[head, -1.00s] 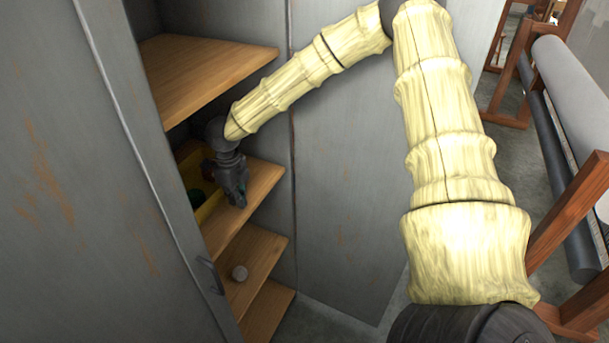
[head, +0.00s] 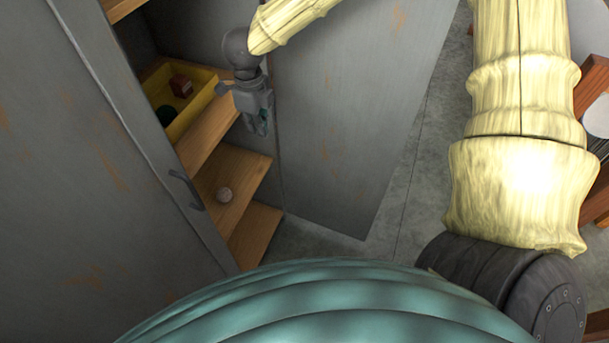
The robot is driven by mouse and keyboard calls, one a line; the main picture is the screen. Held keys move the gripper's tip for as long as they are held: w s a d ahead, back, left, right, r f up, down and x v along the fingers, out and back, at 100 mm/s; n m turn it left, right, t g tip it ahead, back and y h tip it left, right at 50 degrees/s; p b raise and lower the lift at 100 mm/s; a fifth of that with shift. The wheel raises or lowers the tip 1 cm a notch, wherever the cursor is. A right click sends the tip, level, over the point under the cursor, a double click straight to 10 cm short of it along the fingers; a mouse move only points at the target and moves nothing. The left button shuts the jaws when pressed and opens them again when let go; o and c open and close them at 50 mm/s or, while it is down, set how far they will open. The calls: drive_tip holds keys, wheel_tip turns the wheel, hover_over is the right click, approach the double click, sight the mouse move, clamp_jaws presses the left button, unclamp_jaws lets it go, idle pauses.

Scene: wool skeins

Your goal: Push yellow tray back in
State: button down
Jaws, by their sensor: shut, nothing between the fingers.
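The yellow tray (head: 193,108) sits on a wooden shelf inside the grey cabinet in the head view. It holds a red block-like thing (head: 181,86) and a dark green round thing (head: 166,115). A strip of bare shelf shows in front of the tray. My gripper (head: 261,128) points down to the right of the tray, by the shelf's front edge. It is shut and empty, and its wrist hangs near the tray's right end. I cannot tell whether it touches the tray. The tray's left end is partly hidden by the cabinet's left door.
The left door (head: 70,180) with a dark handle (head: 186,190) and the right door (head: 330,110) stand open. Wooden frames (head: 593,85) stand at the right. Grey floor (head: 400,200) shows between.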

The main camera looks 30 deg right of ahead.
wheel_tip(320, 180, up, 10)
drive_tip(key=s+d+b, duration=0.2)
drive_tip(key=s+d+f+n+t+h, duration=0.1)
drive_tip(key=f+n, duration=0.3)
drive_tip(key=f, duration=0.5)
drive_tip(key=s+d+f+n+t+h, duration=0.1)
drive_tip(key=s+f+n, duration=0.2)
drive_tip(key=f, duration=0.7)
drive_tip(key=s+d+f+n+t+h, duration=0.1)
drive_tip(key=s+f+n, duration=0.1)
drive_tip(key=f+n, duration=0.5)
wheel_tip(320, 180, down, 3)
drive_tip(key=shift+s+r+h+p, duration=0.1)
drive_tip(key=shift+s+h+p, duration=0.2)
drive_tip(key=shift+s+h, duration=0.1)
drive_tip(key=s+a+f+n+g+y, duration=0.1)
drive_tip(key=s+f+n, duration=0.3)
drive_tip(key=s, duration=0.4)
drive_tip(key=s+a+f+n+g+y, duration=0.1)
drive_tip(key=s+f+n, duration=0.3)
drive_tip(key=s, duration=0.4)
drive_tip(key=s+a+f+n+g+y, duration=0.1)
drive_tip(key=s+f+n+y, duration=0.1)
drive_tip(key=s+f+n, duration=0.2)
drive_tip(key=s+n, duration=0.2)
drive_tip(key=s, duration=0.2)
drive_tip(key=shift+s+f, duration=0.35)
